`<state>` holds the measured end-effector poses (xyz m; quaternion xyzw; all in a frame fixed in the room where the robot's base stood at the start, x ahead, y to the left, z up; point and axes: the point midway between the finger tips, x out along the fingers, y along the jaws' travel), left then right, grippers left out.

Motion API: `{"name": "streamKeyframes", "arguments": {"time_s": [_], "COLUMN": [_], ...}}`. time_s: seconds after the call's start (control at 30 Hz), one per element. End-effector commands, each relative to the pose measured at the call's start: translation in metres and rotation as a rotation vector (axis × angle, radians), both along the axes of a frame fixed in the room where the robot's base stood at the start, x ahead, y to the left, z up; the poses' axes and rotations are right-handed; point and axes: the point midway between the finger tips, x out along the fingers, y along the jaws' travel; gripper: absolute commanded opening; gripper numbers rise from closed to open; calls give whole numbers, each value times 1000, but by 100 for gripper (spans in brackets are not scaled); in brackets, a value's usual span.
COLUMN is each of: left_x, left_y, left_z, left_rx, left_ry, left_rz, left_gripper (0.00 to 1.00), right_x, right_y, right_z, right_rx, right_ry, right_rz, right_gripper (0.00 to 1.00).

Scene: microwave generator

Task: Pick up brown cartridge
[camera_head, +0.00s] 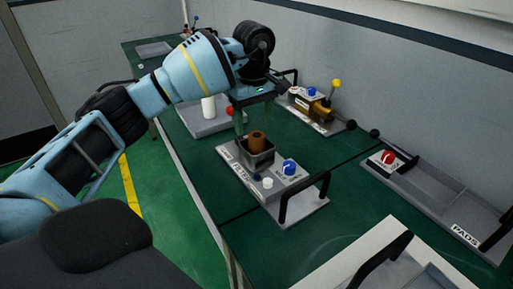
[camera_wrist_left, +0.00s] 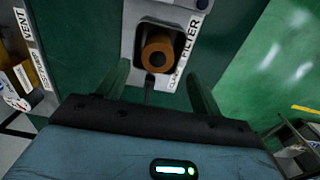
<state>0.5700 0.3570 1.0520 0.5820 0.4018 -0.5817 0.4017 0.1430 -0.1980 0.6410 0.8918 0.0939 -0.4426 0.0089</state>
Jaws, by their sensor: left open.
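The brown cartridge (camera_head: 258,141) is a short cylinder standing in a square grey socket (camera_head: 262,162) on a grey panel labelled as a filter. In the left wrist view the cartridge (camera_wrist_left: 158,52) shows end-on as a brown ring with a dark hole, inside the socket. My left gripper (camera_head: 251,120) is above the cartridge, pointing down, with its green fingers apart and empty. In the left wrist view its fingers (camera_wrist_left: 158,88) lie on either side of the socket's lower edge. My right gripper is not in view.
The filter panel has a blue knob (camera_head: 289,167), a white button (camera_head: 268,183) and a black handle (camera_head: 303,195). Behind stands a unit with a yellow-knobbed lever (camera_head: 336,84). A grey tray marked PADS (camera_head: 440,205) lies right. Green table (camera_head: 340,180) is clear between them.

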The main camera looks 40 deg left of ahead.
Motion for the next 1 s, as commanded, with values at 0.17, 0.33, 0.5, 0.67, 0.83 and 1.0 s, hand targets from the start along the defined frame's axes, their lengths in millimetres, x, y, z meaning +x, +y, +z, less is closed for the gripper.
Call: {"name": "streamKeyframes", "arguments": {"time_s": [0.17,0.33,0.5,0.67,0.83,1.0], "left_x": [1,1,1,1,1,1], "left_y": [-8,-7,-7,-7,-7,-7], "left_z": [-24,-40,-42,-42,-42,-42], "left_rx": [0,0,0,0,0,0], "left_ry": [0,-1,-1,-1,-1,-1], "left_rz": [-1,-1,-1,-1,-1,-1], "left_gripper": [66,66,66,57,35,17], "right_x": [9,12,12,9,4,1], "right_y": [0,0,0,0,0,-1], "right_z": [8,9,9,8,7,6], "right_rx": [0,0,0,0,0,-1], "right_ry": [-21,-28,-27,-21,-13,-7], "right_rz": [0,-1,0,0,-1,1], "right_gripper": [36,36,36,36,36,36]}}
